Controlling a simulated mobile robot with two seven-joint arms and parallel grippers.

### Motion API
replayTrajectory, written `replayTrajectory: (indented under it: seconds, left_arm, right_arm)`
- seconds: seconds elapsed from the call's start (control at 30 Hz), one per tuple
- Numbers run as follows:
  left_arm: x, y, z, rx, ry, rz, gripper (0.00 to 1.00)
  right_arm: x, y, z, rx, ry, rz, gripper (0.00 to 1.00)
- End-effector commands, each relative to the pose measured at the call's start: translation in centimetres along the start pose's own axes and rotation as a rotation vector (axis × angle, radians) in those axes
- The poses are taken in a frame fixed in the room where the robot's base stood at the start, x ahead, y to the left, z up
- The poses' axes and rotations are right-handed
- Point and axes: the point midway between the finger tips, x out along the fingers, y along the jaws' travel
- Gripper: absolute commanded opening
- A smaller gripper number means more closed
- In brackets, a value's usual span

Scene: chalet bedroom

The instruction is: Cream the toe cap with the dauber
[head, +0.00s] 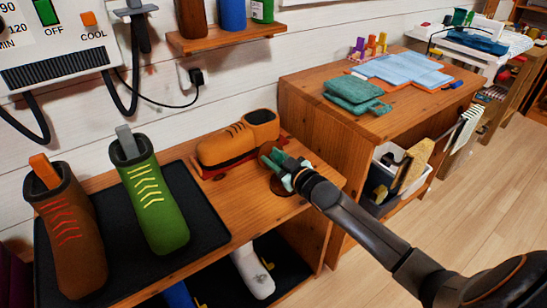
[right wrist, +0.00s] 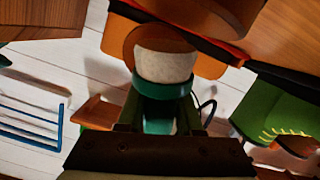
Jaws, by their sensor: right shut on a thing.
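An orange-brown shoe (head: 238,142) with dark laces sits on the wooden bench (head: 235,210), its toe cap (head: 212,152) toward the left and its opening toward the right. My right gripper (head: 278,165) is just right of the shoe, low over the bench. It is shut on the dauber, whose pale head (right wrist: 165,66) and green band (right wrist: 160,88) show in the right wrist view. Orange-brown surfaces lie behind the pale head there; I cannot tell whether it touches them. My left gripper is out of view.
A brown boot (head: 72,232) and a green boot (head: 157,205) stand on a black mat (head: 208,228) left of the shoe. A higher wooden cabinet (head: 310,120) with folded cloths (head: 355,92) stands at the right. A shelf (head: 225,38) overhangs the wall behind.

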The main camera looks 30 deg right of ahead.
Motion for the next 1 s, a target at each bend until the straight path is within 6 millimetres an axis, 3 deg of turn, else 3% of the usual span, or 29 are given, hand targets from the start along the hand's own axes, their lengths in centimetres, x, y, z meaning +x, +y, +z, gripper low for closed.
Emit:
replayTrajectory:
  seconds: [1.0]
  left_arm:
    - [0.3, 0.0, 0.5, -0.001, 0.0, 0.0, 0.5]
  right_arm:
    - [0.2, -0.3, 1.1, 0.0, -0.002, 0.0, 0.0]
